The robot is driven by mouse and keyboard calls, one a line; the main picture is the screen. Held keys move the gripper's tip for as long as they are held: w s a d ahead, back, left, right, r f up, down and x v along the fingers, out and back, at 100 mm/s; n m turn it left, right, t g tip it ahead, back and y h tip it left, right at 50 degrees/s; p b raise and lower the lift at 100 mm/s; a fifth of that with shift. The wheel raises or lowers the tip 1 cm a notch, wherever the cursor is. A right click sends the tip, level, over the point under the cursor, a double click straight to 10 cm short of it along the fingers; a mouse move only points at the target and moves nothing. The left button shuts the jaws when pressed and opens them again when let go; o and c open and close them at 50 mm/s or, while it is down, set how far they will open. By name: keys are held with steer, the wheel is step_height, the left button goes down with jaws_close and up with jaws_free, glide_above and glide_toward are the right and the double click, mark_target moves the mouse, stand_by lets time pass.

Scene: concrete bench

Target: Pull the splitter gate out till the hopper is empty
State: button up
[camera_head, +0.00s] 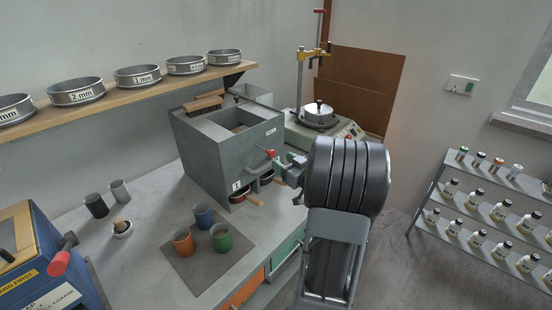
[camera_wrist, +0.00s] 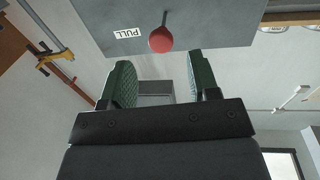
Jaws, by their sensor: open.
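The splitter (camera_head: 205,152) is a grey metal box on the bench. Its open hopper (camera_head: 212,128) is on top, with a small brownish patch inside; how full it is I cannot tell. The gate's red ball knob (camera_head: 270,153) sticks out of the front on a short rod. In the wrist view the knob (camera_wrist: 161,40) shows upside down beside a PULL label (camera_wrist: 128,33). My gripper (camera_wrist: 160,62) is open, its green-padded fingers spread wide. The knob appears just beyond the fingertips, roughly between their lines, not gripped. In the head view my arm partly hides the gripper (camera_head: 288,163).
Pans with wooden handles (camera_head: 253,199) sit low at the splitter's front. A brush (camera_head: 206,109) lies on top. Blue, orange and green cups stand on a dark mat (camera_head: 192,263). A lidded pot (camera_head: 319,115) stands behind. A bottle rack (camera_head: 482,225) is at right.

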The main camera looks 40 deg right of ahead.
steer(key=s, duration=0.7)
steer(key=shift+s+d+b, duration=0.15)
steer(key=shift+s+b, duration=0.15)
steer(key=shift+s, duration=0.05)
steer(key=s+d+f+m+g+h, duration=0.4)
steer(key=d+f+m+g+h, duration=0.1)
steer(key=d+f+g+h, duration=0.25)
steer(key=s+a+r+n+g+y, duration=0.1)
steer(key=a+r+n+g+y, duration=0.1)
steer(key=a, duration=1.5)
steer(key=s+a+r+n+g+y, duration=0.2)
steer(key=a+r+g+y, duration=0.2)
steer(key=a, duration=1.3)
steer(key=shift+s+a+n+g+y+p, duration=0.2)
steer(key=shift+a+n+g+y+p, duration=0.15)
steer(key=shift+g, duration=0.1)
